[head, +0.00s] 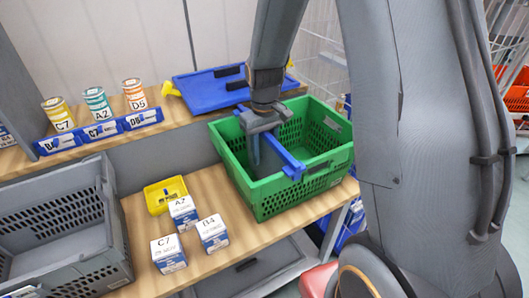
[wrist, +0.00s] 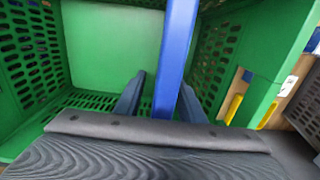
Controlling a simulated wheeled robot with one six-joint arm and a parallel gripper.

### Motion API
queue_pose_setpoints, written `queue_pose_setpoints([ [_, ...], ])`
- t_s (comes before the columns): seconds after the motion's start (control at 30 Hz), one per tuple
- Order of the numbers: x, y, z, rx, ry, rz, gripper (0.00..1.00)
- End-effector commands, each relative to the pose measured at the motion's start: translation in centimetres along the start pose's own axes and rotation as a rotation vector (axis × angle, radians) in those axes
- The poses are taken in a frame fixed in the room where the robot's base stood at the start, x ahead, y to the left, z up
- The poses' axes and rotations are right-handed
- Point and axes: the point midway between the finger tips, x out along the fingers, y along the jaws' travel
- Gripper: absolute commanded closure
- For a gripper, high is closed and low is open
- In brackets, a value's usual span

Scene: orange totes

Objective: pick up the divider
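The divider is a long blue bar (head: 284,157) lying across the top of the green crate (head: 262,203). In the wrist view the divider (wrist: 175,55) runs down the middle of the picture, over the green crate (wrist: 270,50). My gripper (head: 265,155) points down at the divider, inside the crate's outline. In the wrist view my gripper (wrist: 162,95) has its fingers apart, with the divider between them. The divider lies close to the right finger, and a gap shows on the left. Part of the divider is hidden under my gripper.
Small boxes (head: 183,212) and a yellow bin (head: 165,194) stand left of the crate. A grey tote (head: 62,230) is at far left. A blue lid-like panel (head: 212,90) lies on the shelf behind. Cans (head: 97,104) stand in blue holders at the back left.

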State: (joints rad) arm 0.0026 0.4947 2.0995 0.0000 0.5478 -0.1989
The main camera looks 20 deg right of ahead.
Motion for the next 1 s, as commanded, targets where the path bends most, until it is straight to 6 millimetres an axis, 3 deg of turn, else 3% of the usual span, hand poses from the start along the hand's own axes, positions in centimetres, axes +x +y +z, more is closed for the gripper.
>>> queue_pose_setpoints([
  [0.33, 0.63, -0.01, -0.01, 0.0, 0.001, 0.0, 0.66],
  [0.53, 0.61, -0.01, 0.0, 0.0, 0.001, 0.0, 0.99],
  [1.0, 0.06, 0.0, -0.06, 0.0, 0.001, 0.0, 1.0],
])
